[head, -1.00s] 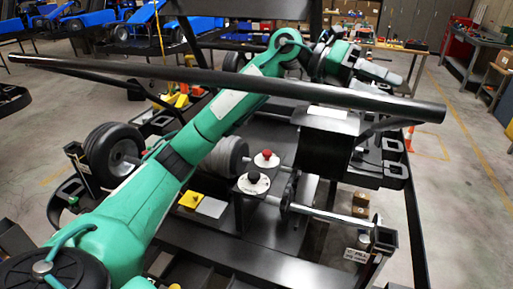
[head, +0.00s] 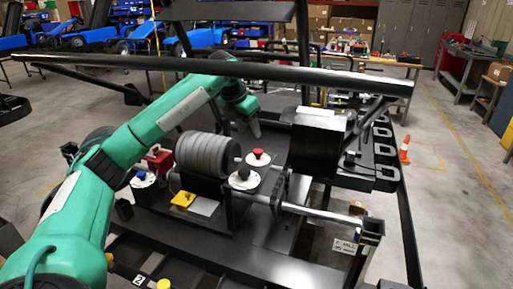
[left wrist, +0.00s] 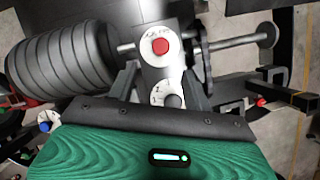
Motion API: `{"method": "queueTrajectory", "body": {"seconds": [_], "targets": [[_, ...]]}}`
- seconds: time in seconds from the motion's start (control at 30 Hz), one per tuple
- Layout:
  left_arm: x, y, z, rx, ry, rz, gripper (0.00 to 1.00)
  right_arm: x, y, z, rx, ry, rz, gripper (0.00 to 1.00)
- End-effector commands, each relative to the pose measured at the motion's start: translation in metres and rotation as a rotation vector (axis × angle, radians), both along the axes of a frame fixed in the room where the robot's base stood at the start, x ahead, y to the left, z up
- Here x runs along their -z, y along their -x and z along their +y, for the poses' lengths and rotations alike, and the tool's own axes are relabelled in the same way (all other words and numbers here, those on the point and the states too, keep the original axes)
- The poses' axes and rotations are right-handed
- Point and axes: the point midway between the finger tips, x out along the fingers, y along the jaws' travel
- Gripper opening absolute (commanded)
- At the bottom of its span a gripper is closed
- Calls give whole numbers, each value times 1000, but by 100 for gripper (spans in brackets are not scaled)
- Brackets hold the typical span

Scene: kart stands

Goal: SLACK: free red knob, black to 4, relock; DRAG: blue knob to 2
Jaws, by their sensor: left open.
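The red knob (head: 258,154) sits on a white dial behind the black knob (head: 243,172), which has its own white dial on the same dark plate. In the left wrist view the red knob (left wrist: 160,46) is near the top middle. The black knob (left wrist: 173,101) is below it, partly hidden by the gripper body. The blue knob (head: 141,175) is left of the ribbed roller; it also shows in the left wrist view (left wrist: 45,126). My left gripper (head: 256,132) is open and empty, just behind and above the red knob.
A ribbed grey roller (head: 207,154) stands left of the knobs. A metal shaft (head: 315,211) runs right from them. A long black bar (head: 300,76) crosses above the stand. A black box (head: 317,135) stands to the right. A yellow block (head: 183,198) lies in front.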

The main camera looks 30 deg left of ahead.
Motion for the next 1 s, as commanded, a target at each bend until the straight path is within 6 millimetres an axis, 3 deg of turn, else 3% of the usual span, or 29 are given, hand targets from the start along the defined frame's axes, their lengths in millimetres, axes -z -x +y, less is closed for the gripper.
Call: {"method": "queueTrajectory", "body": {"seconds": [0.3, 0.5, 0.87, 0.9, 1.0], "targets": [[60, -24, -5, 1, 2, 3, 50, -16, 1, 2, -2, -3, 2, 36], [82, -34, -6, 2, 2, 0, 50, -20, 2, -5, -2, 6, 5, 36], [89, -36, -7, 2, 3, -2, 50, -21, 3, -9, -1, 10, 6, 36], [89, -36, -7, 2, 3, -2, 49, -21, 3, -9, -1, 10, 6, 36], [89, -36, -7, 2, 3, -2, 29, -21, 3, -8, -1, 10, 6, 36]]}}
